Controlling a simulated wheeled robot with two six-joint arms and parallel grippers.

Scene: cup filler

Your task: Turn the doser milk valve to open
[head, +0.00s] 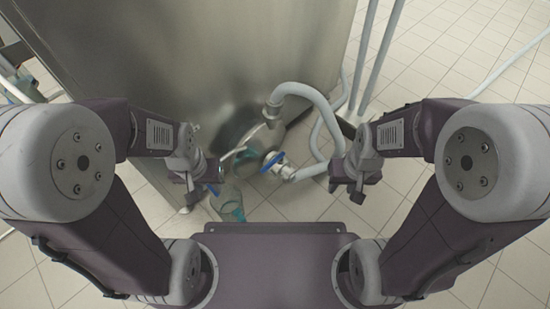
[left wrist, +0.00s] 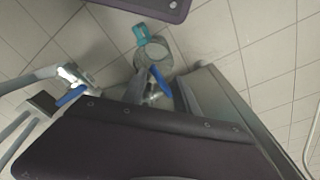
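One blue valve handle (head: 213,189) shows beside my left gripper (head: 203,184) in the head view. In the left wrist view a blue handle (left wrist: 159,77) stands between the spread fingers of my left gripper (left wrist: 161,94), with visible gaps, so the gripper is open around it. A second blue valve handle (head: 272,161) sits on a metal fitting by the white hose; it also shows in the left wrist view (left wrist: 72,95). I cannot tell from labels which is the milk valve. My right gripper (head: 347,190) looks open and empty, apart from the hose.
A tall steel machine (head: 230,60) stands ahead. A thick white hose (head: 322,105) loops at its right side. Tiled floor (head: 440,60) is free at the right.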

